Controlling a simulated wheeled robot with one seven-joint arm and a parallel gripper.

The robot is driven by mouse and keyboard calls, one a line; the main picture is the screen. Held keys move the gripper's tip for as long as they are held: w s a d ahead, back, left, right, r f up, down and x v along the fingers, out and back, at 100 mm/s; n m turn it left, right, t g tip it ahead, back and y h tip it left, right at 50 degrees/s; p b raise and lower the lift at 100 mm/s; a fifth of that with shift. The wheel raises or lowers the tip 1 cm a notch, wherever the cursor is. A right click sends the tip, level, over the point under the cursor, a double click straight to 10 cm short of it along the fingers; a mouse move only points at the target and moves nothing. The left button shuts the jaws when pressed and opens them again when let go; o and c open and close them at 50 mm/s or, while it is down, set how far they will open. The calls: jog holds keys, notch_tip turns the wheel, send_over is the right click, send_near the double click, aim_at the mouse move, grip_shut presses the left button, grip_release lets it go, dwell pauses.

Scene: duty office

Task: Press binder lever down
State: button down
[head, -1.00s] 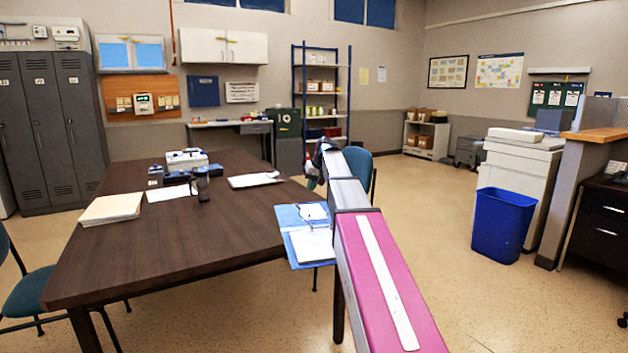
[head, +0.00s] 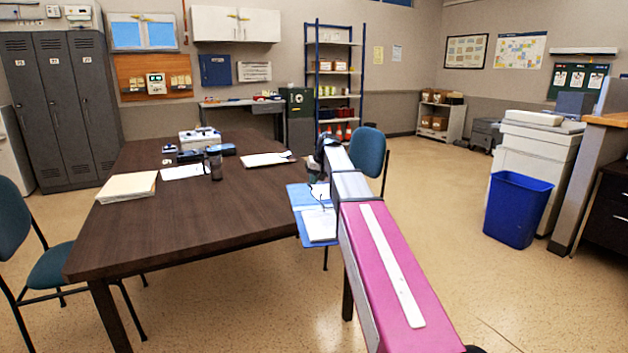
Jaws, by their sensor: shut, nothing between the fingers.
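The open blue binder (head: 302,198) lies at the right edge of the dark brown table, with white pages (head: 320,224) on its near part. Its lever is too small to make out, and my arm hides the binder's right side. My arm reaches from the lower right to the binder. My gripper (head: 316,188) is small and dark at the arm's far end, over the binder's far part. It is shut and holds nothing. I cannot tell whether it touches the binder.
The table (head: 190,225) bears a folder stack (head: 127,187), a dark mug (head: 215,168), a clipboard (head: 265,159) and a white device (head: 199,138). Teal chairs stand at the left (head: 60,265) and behind my arm (head: 368,152). A blue bin (head: 515,210) stands right; floor between is clear.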

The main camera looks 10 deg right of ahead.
jog(key=shift+a, duration=0.1)
jog(key=shift+a+f+h, duration=0.2)
jog(key=shift+a+h, duration=0.3)
jog(key=shift+a, duration=0.05)
jog(key=shift+a+f+h, duration=0.2)
jog(key=shift+a+h, duration=0.3)
jog(key=a+f+h, duration=0.2)
jog(key=a+h, duration=0.1)
jog(key=shift+f+n+h, duration=0.3)
jog(key=shift+n, duration=0.1)
jog(key=shift+d+r, duration=0.25)
jog(key=shift+d, duration=0.45)
